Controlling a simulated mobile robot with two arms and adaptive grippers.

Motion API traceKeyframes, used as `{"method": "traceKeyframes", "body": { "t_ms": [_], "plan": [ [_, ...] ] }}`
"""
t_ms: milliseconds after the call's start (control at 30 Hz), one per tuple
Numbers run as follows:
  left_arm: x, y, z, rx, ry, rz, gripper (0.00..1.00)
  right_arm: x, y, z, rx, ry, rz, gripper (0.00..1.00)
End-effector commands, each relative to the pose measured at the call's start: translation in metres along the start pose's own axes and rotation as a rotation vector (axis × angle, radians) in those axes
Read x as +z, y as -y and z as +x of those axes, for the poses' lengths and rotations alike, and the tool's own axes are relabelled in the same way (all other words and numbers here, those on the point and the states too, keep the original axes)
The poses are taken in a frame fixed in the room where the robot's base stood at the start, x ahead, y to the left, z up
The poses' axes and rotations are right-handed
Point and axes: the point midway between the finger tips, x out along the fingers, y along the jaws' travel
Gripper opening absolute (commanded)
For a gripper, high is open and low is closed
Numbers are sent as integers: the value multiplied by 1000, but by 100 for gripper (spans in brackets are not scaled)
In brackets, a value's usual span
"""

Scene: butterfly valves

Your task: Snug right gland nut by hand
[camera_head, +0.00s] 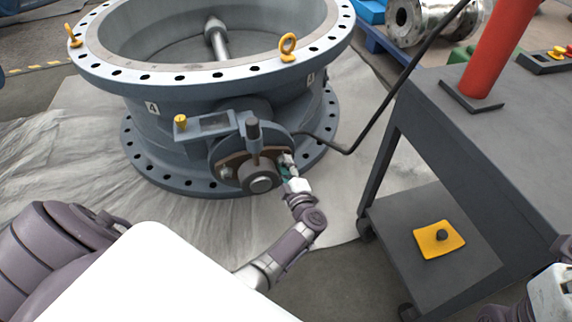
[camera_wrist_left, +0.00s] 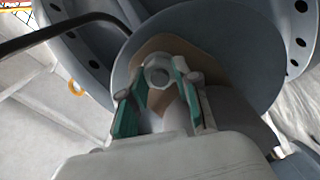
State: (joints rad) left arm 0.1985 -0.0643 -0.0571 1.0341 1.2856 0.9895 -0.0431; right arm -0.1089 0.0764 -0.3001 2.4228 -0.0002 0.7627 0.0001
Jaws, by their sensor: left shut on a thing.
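The large grey butterfly valve (camera_head: 235,85) lies flat, with a round gland area and brownish plate (camera_head: 232,160) on its near side. In the head view the fingers mostly hide the nut. The left gland nut (camera_head: 226,172) is free. My right gripper's white body (camera_head: 552,294) shows at the lower right edge; its fingers are out of frame.
A dark bent bar (camera_head: 345,152) passes just right of the gland area. A dark cart (camera_head: 470,240) stands at right, with a red cylinder (camera_head: 495,45) on top and a yellow piece (camera_head: 439,239) on its lower shelf. Lifting eyes (camera_head: 288,47) top the flange.

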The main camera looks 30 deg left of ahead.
Motion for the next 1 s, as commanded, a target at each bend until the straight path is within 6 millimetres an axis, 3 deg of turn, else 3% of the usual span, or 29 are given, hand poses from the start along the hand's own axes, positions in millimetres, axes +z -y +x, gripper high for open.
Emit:
{"method": "traceKeyframes", "body": {
  "t_ms": [267, 300, 433, 767, 1000],
  "plan": [
    [1, 2, -1, -3, 1, 1, 0, 0, 0, 0, 0, 0, 0, 40],
    [1, 2, -1, -3, 1, 1, 34, 0, 0, 0, 0, 0, 0, 40],
    [1, 1, -1, -3, 1, 0, 56, 0, 0, 0, 0, 1, 0, 40],
    [0, 1, 0, 0, 0, -9, 56, 0, 0, -1, -2, 0, -1, 40],
    [3, 8, 0, 3, 0, -194, 56, 3, 1, -31, -1, 0, 0, 40]
  ]
}}
